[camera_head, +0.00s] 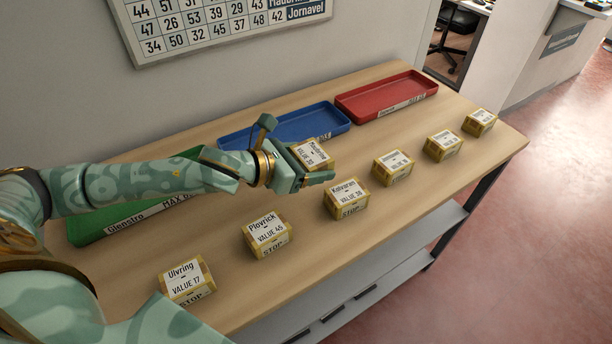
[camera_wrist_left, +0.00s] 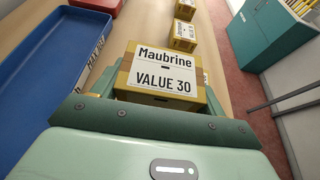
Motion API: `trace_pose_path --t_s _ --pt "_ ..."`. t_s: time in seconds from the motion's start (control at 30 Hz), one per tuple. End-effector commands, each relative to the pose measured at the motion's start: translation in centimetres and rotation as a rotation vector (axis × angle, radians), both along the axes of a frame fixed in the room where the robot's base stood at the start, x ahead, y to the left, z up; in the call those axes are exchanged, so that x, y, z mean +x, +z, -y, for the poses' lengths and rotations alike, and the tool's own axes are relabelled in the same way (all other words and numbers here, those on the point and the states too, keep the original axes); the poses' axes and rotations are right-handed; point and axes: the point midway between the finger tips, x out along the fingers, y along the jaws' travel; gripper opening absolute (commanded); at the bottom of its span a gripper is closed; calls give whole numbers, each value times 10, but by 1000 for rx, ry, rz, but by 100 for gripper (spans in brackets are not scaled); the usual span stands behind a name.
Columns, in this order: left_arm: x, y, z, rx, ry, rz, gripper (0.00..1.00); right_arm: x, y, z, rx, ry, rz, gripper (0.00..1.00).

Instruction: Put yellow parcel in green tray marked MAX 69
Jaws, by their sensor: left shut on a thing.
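My left gripper (camera_head: 316,170) is shut on a parcel labelled Maubrine, VALUE 30 (camera_head: 313,152), with yellow edges and a white label. In the left wrist view the parcel (camera_wrist_left: 165,72) sits between the fingers, label up. In the head view it is over the counter, near the blue tray's front right corner; I cannot tell if it is clear of the surface. The green tray (camera_head: 86,222) lies at the left of the counter, marked Glenstro and MAX, its number partly covered. My left arm hides much of this tray. My right gripper is out of view.
A blue tray (camera_head: 335,118) and a red tray (camera_head: 388,92) lie along the back. Several similar parcels line the front, including Ulvring (camera_head: 186,281), Plovrick (camera_head: 267,235) and Kolvaran (camera_head: 346,198). A number board (camera_head: 215,22) hangs on the wall behind.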

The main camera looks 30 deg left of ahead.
Motion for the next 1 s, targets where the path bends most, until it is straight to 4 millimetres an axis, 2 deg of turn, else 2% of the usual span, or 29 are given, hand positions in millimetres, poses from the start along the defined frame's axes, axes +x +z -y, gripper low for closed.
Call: trace_pose_path --t_s 0.03,0.1,0.37,0.5,0.57,0.97,1.0 --pt "6 -13 -5 0 3 -2 46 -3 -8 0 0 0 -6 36" --pt "11 -21 -11 0 2 -1 46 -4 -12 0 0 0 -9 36" --pt "21 -37 -22 0 1 1 46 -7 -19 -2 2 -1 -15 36" --pt "24 -63 -24 -3 1 -4 46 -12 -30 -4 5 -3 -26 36" --pt "24 -70 -24 -3 0 -2 46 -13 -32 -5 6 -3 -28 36" --pt "24 -74 -25 1 -1 3 46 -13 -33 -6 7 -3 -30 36" --pt "24 -75 -25 1 -1 2 75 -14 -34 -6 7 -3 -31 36"
